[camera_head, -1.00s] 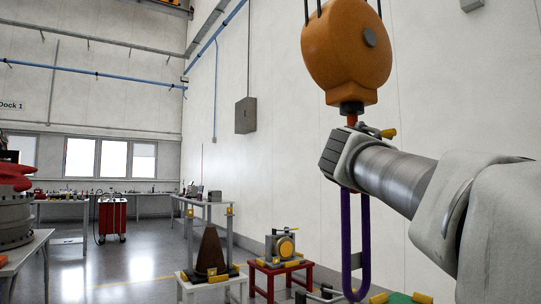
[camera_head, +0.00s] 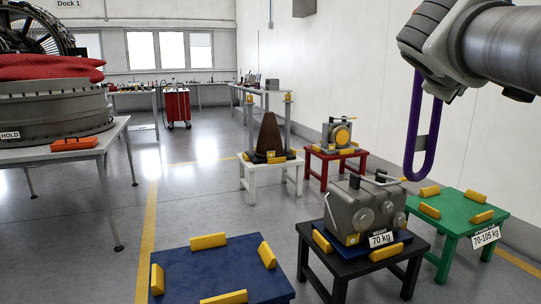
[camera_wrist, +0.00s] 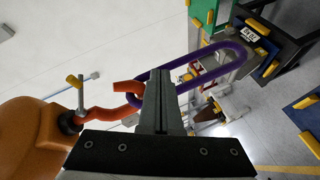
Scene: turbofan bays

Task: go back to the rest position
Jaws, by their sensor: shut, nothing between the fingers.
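My gripper (camera_wrist: 159,76) is shut and empty in the wrist view, its fingers pointing up the picture. The purple sling (camera_wrist: 222,50) passes behind the fingertips there and hangs on the orange-red hook (camera_wrist: 104,114) of the orange crane block (camera_wrist: 28,142). Whether the fingers touch the sling I cannot tell. In the head view my arm's end is at the top right, with the purple sling (camera_head: 431,150) showing below it; the fingers are hidden and the hook is out of that view.
A grey unit marked 70 kg (camera_head: 362,209) sits on the black stand (camera_head: 376,261). The green stand (camera_head: 460,217) and blue stand (camera_head: 215,273) hold only yellow blocks. White (camera_head: 247,182) and red (camera_head: 325,158) stands are behind.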

